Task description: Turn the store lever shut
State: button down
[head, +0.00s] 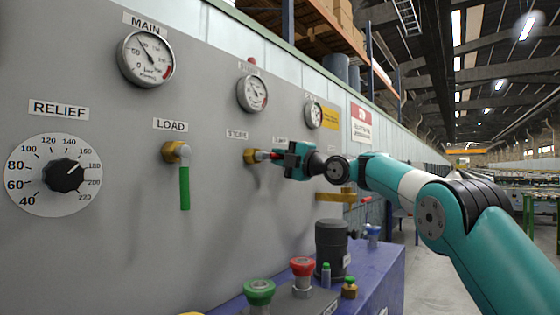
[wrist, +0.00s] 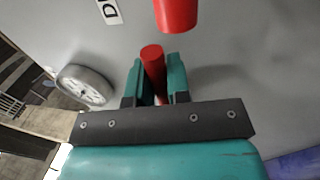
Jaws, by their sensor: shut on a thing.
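The store valve (head: 251,156) is a brass fitting under the STORE label (head: 237,134). Its red lever (head: 263,155) sticks out roughly level to the right. My gripper (head: 279,156) is at the lever's right end, close to the panel. In the wrist view, my gripper's two teal fingers (wrist: 155,62) are shut on a red bar (wrist: 152,54), which stands between them. A second red cylinder end (wrist: 175,12) shows at the top of that view, apart from the fingers; I cannot tell what it belongs to.
The load valve's green lever (head: 184,188) hangs down to the left. Red (head: 302,268) and green (head: 259,291) knobs and a dark cylinder (head: 332,248) stand on the blue unit below.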

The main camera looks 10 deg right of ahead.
jog(key=shift+r, duration=0.1)
jog(key=c, duration=1.1)
grip_release()
jog(key=shift+s+d, duration=0.1)
jog(key=shift+s+d+f+b, duration=0.2)
jog(key=shift+s+f+b, duration=0.05)
jog(key=shift+b, duration=0.15)
jog(key=b+v, duration=0.5)
jog(key=v, duration=1.1)
jog(key=shift+s+d, duration=0.15)
jog(key=shift+s, duration=0.05)
